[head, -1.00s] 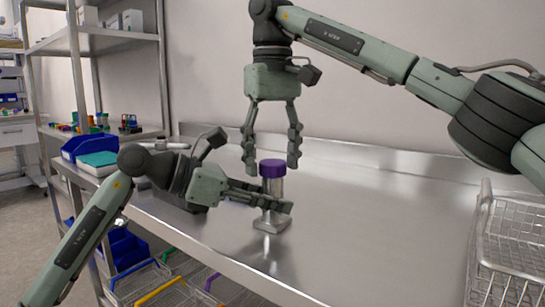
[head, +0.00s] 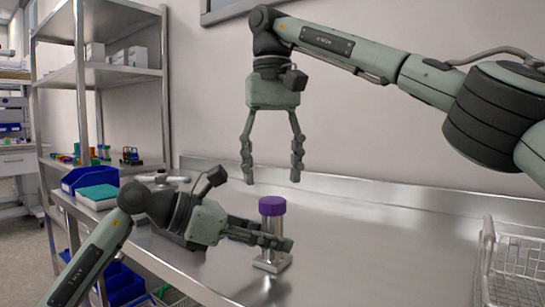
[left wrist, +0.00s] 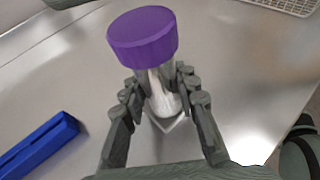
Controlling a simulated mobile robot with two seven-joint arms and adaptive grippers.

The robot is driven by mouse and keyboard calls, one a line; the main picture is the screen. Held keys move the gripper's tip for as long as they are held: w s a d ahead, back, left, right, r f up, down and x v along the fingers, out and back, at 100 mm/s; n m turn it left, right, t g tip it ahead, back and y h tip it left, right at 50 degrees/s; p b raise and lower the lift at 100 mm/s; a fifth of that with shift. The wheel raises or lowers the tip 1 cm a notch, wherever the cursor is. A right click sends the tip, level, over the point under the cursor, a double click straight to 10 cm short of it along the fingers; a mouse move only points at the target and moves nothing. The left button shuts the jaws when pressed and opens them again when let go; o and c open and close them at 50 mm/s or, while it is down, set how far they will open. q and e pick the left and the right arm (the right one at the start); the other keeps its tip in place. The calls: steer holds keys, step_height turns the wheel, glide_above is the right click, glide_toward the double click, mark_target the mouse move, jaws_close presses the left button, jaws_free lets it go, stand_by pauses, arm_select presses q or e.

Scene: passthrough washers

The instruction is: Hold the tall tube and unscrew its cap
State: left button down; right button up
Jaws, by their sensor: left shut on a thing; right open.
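The tall tube (head: 266,222) is clear with a purple cap (head: 272,206) on top. It stands upright with its lower end at a small square metal base (head: 272,262) on the steel table. My left gripper (head: 278,242) reaches in level from the left and is shut around the tube below the cap. The left wrist view shows the tube (left wrist: 160,88) between both fingers, with the purple cap (left wrist: 142,36) above them. My right gripper (head: 271,178) points down, open and empty, above the cap and apart from it.
A blue bin (head: 90,178) and a teal-topped box (head: 98,194) stand at the table's left end, before a metal shelf (head: 85,70). A wire basket (head: 512,265) stands at the right. The steel table (head: 390,240) between is clear.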

mark_target(273, 199)
steer(key=m, duration=0.5)
steer(key=shift+r, duration=0.2)
steer(key=m, duration=0.5)
steer(key=shift+r, duration=0.2)
steer(key=m, duration=0.7)
steer(key=shift+r+m, duration=0.3)
steer(key=m, duration=0.5)
steer(key=shift+r, duration=0.25)
steer(key=m, duration=0.5)
steer(key=shift+r, duration=0.2)
steer(key=m, duration=0.4)
steer(key=shift+r+m, duration=0.25)
steer(key=shift+m, duration=0.05)
steer(key=m, duration=0.3)
steer(key=shift+r+m, duration=0.2)
steer(key=shift+m, duration=0.2)
steer(key=shift+f+m, duration=0.3)
steer(key=shift+f, duration=3.7)
